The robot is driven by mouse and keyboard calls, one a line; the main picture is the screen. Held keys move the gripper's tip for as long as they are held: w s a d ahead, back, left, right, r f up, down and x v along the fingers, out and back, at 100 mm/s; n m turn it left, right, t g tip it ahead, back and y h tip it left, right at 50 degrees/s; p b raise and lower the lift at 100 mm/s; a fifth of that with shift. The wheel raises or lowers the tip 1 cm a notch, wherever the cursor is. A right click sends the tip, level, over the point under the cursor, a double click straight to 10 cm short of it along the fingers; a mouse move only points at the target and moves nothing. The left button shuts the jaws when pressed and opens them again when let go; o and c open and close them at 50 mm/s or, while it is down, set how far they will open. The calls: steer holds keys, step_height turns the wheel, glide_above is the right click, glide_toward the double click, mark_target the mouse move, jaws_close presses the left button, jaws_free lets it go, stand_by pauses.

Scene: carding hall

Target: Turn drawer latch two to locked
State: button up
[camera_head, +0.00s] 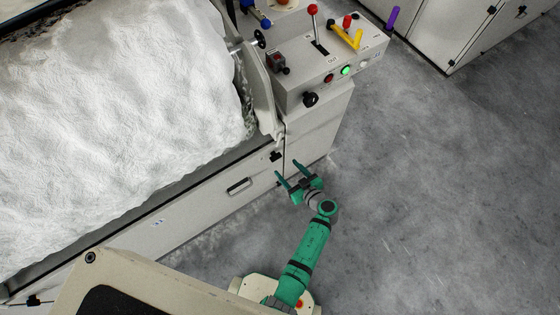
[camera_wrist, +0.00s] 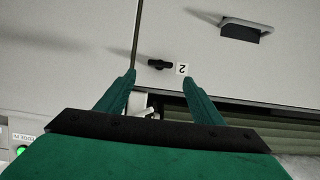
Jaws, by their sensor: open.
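Drawer latch two (camera_wrist: 160,63) is a small black knob on the pale drawer front, beside an upside-down label "2" (camera_wrist: 181,69). Its bar lies roughly sideways in the wrist view. In the head view a small black latch (camera_head: 275,156) sits near the top of the drawer front, close to a panel seam. My gripper (camera_head: 288,169) is open and empty in front of the panel. In the wrist view its two green fingers (camera_wrist: 160,78) point toward the latch, one to each side in the picture, with no contact visible.
A drawer handle (camera_wrist: 246,27) is on the same front and also shows in the head view (camera_head: 239,186). White fleece (camera_head: 110,110) fills the machine top. A control box (camera_head: 330,65) with levers and lit buttons stands above. The grey floor (camera_head: 440,190) at right is clear.

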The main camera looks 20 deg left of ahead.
mark_target(277, 157)
steer(key=x, duration=0.7)
steer(key=shift+c, duration=0.2)
steer(key=shift+d, duration=0.1)
steer(key=c, duration=1)
